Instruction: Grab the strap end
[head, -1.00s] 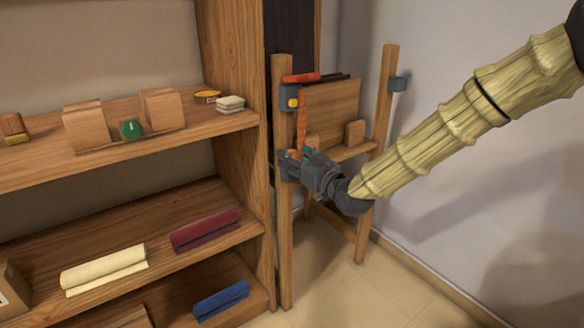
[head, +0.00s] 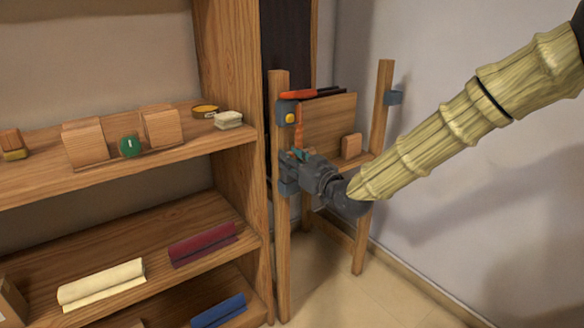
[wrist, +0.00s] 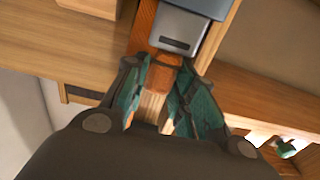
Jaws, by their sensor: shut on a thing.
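An orange strap (head: 298,134) hangs down the front of the wooden stand's left post, below an orange piece at the top. My gripper (head: 297,161) is at the strap's lower part, close to the post. In the wrist view the strap's orange end (wrist: 160,72) lies between the teal finger pads of my gripper (wrist: 168,72), which are shut on it. A grey slotted bracket (wrist: 185,30) sits just beyond the fingertips. In the head view, my gripper hides the strap's lowest part.
The stand's left post (head: 283,245) carries an upper blue-grey bracket with a yellow button (head: 290,118). The right post (head: 381,115) has another bracket. A wooden shelf (head: 75,187) with blocks and rolled cloths stands close on the left. Open floor lies in front.

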